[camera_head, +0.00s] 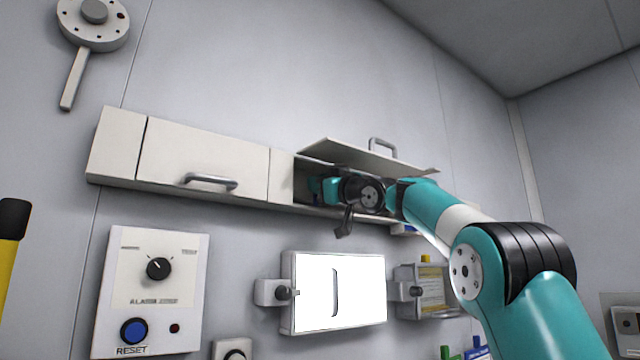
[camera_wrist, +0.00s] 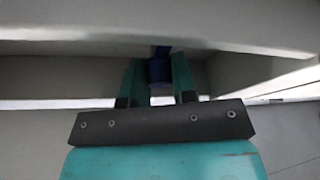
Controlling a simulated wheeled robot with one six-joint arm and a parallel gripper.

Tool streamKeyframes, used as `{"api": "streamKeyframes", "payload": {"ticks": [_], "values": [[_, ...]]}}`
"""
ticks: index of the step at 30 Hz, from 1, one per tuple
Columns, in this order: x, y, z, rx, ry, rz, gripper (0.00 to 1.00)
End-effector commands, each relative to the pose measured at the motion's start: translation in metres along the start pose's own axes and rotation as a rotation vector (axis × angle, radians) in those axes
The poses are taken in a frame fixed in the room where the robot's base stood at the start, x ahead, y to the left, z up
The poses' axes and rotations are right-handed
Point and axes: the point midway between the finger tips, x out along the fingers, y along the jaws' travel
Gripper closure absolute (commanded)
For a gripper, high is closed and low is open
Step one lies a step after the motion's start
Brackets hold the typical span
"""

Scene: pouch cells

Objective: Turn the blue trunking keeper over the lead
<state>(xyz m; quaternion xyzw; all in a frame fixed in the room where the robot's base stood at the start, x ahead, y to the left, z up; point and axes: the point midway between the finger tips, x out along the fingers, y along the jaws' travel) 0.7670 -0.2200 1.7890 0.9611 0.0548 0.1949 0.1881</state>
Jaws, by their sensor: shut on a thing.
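The blue keeper (camera_wrist: 159,70) shows in the wrist view between the two teal fingers of my gripper (camera_wrist: 158,82). My gripper is shut on it, inside the trunking; the keeper's turn angle is hard to tell. In the head view my gripper (camera_head: 318,189) reaches into the open bay of the cream wall trunking (camera_head: 283,176), under a raised flap (camera_head: 365,157). The keeper cannot be made out there, hidden by the gripper and the bay's edge. I cannot make out the lead in either view.
The raised flap with its grey handle (camera_head: 382,143) hangs close above my wrist. A closed door (camera_head: 203,157) with a handle lies left. Below are an alarm panel (camera_head: 152,292), a bright white panel (camera_head: 362,292) and a clear box (camera_head: 428,291).

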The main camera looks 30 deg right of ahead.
Motion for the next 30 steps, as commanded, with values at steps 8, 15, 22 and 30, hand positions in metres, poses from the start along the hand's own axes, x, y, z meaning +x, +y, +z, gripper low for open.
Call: {"api": "streamKeyframes", "payload": {"ticks": [8,15,22,30], "values": [[0.0001,0.0005,0.0028,-0.074,-0.006,-0.030,0.97],[0.0000,0.0003,0.0030,-0.087,-0.006,-0.036,0.97],[0.0000,0.0006,0.0033,-0.086,-0.007,-0.035,0.97],[0.0002,0.0001,0.0017,-0.086,-0.004,-0.035,0.64]]}}
